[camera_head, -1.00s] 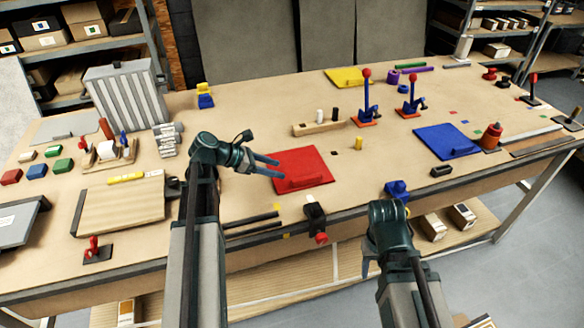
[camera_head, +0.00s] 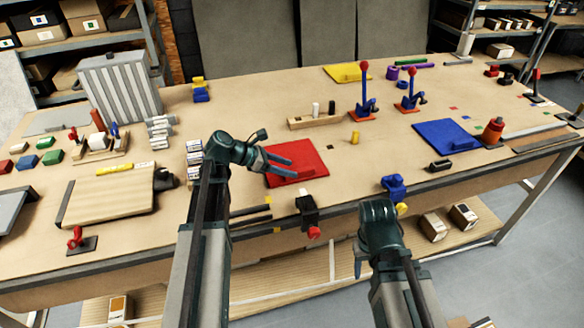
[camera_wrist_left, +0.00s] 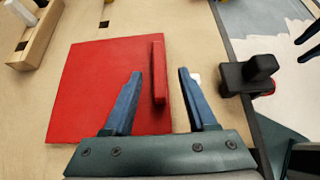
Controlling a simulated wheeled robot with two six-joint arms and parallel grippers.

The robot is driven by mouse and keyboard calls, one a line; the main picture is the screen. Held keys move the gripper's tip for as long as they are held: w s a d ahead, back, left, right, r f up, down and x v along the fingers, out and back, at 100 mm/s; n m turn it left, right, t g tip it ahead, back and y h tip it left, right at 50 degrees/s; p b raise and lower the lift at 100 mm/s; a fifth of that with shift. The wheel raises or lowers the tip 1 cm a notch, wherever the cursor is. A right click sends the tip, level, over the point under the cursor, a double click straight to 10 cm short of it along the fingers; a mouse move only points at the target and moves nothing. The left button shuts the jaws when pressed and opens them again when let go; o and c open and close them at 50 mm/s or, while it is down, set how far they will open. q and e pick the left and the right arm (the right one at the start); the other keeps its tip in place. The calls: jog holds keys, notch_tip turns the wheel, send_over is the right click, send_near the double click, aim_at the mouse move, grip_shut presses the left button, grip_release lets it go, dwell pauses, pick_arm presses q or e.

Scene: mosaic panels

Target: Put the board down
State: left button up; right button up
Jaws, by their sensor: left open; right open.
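A red square board (camera_head: 309,157) with a raised bar handle (camera_head: 293,174) lies flat on the workbench near its front edge. In the left wrist view the red board (camera_wrist_left: 85,90) fills the middle left, and its handle (camera_wrist_left: 158,72) stands between and beyond the fingertips. My left gripper (camera_head: 287,163) is open over the board; it also shows in the left wrist view (camera_wrist_left: 160,75), with a gap on either side of the handle. My right gripper (camera_head: 362,270) is low in front of the bench's front edge, away from the board.
A black and red clamp (camera_head: 307,212) sits on the front edge beside the board. A blue clamp (camera_head: 394,187) is further right. A blue board (camera_head: 440,130) and a yellow board (camera_head: 347,71) lie flat. A wooden block with pegs (camera_head: 314,122) stands behind the red board.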

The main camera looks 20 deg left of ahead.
aim_at(297, 171)
pick_arm(q)
jog(key=shift+w+d+f, duration=0.1)
jog(key=shift+d+f, duration=0.05)
jog(key=b+x, duration=0.1)
jog(key=x, duration=0.1)
jog(key=b+x, duration=0.2)
jog(key=shift+w+f, duration=0.1)
jog(key=shift+f, duration=0.2)
jog(key=shift+w+d+f, duration=0.15)
jog(key=shift+w+d, duration=0.1)
grip_shut()
dwell(1.1)
